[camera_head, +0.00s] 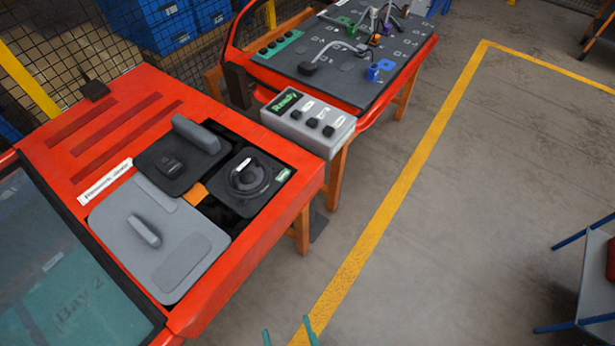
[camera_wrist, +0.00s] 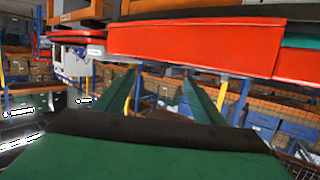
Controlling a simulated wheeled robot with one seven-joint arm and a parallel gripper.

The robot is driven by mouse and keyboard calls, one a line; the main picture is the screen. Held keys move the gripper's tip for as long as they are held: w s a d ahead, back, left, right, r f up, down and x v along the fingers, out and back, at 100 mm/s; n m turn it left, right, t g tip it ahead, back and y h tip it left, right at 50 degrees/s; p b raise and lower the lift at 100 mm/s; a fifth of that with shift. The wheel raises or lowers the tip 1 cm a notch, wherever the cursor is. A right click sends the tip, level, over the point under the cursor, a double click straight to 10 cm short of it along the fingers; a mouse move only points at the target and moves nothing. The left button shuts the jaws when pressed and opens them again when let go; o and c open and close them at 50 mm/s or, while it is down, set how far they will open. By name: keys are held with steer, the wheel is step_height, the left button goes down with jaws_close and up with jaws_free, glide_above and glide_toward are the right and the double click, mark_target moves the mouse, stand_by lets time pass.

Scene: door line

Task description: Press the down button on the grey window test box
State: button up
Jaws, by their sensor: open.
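The grey window test box (camera_head: 308,128) is fixed at the near end of the far red door frame. Its top has a green-lit display reading "Ready" (camera_head: 286,102) and several black buttons (camera_head: 312,122) with small white labels too small to read. I cannot tell which button is down. My gripper (camera_head: 289,334) shows only as two green fingertips at the bottom edge of the head view, well below and apart from the box. In the wrist view its green fingers (camera_wrist: 158,88) are spread with nothing between them.
A red door (camera_head: 240,270) with grey and black panels and a round knob (camera_head: 248,174) lies at left. Behind the box is a dark board with cables (camera_head: 350,60). A blue-legged table (camera_head: 597,285) stands at right. The floor between, with a yellow line (camera_head: 385,205), is clear.

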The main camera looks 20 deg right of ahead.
jaws_close()
stand_by(1.4)
